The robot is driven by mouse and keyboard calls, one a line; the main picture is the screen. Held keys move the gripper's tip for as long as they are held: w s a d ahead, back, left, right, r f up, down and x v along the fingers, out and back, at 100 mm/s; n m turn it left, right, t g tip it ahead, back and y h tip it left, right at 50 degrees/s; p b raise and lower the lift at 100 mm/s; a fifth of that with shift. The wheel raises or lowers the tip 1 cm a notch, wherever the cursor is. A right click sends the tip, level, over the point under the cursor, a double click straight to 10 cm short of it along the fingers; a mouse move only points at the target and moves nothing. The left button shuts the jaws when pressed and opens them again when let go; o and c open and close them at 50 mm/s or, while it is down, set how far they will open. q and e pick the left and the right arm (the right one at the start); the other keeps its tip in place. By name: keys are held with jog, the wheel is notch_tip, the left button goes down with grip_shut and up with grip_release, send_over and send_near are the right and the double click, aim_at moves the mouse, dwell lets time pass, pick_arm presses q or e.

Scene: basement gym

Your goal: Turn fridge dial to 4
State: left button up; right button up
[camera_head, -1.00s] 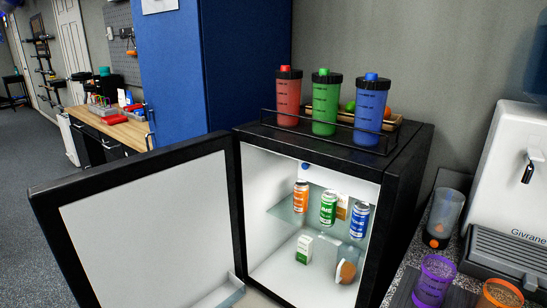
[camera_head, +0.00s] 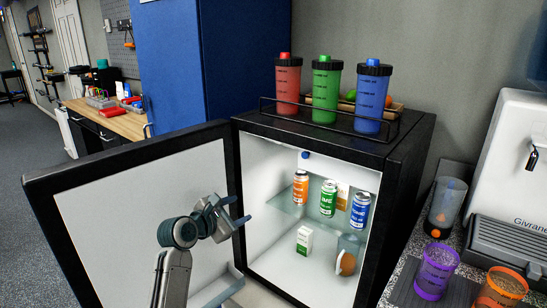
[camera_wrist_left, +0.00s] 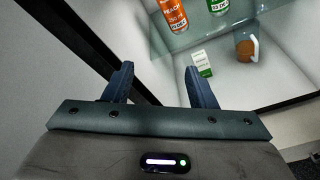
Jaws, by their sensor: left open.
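The black mini fridge (camera_head: 398,180) stands with its door (camera_head: 130,215) swung open to the left. A small blue dial (camera_head: 305,155) sits high on the inner back wall; its numbers are too small to read. My left gripper (camera_head: 239,209) is in front of the open door, near the left edge of the fridge opening, below and left of the dial and apart from it. In the left wrist view the two fingers (camera_wrist_left: 158,85) are spread with nothing between them, and the dial does not show. My right gripper is not in view.
Orange (camera_head: 300,187), green (camera_head: 328,198) and blue (camera_head: 360,210) cans stand on the glass shelf. A small carton (camera_head: 304,241) and a brown round item (camera_head: 347,263) are below. A rack with three shaker bottles (camera_head: 326,90) is on top. Cups (camera_head: 436,271) stand at right.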

pick_arm(q)
jog(key=w+d+r+n+t+h, duration=0.1)
jog(key=w+d+r+n, duration=0.15)
jog(key=r, duration=0.45)
jog(key=w+d+r+n+t+h, duration=0.1)
jog(key=w+r+n+h, duration=0.2)
jog(key=r, duration=0.4)
jog(key=shift+y, duration=0.7)
jog(key=x, duration=1.1)
jog(key=shift+w+a+f, duration=0.15)
jog(key=shift+w, duration=0.2)
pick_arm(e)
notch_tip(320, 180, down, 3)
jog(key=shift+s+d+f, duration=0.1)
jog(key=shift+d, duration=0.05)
pick_arm(q)
jog(key=shift+c, duration=0.4)
jog(key=c, duration=0.9)
jog(key=shift+m+p, duration=1.05)
jog(key=shift+m, duration=0.2)
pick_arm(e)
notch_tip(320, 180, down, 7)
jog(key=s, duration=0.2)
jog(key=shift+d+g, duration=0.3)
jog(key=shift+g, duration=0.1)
pick_arm(q)
jog(key=o, duration=1)
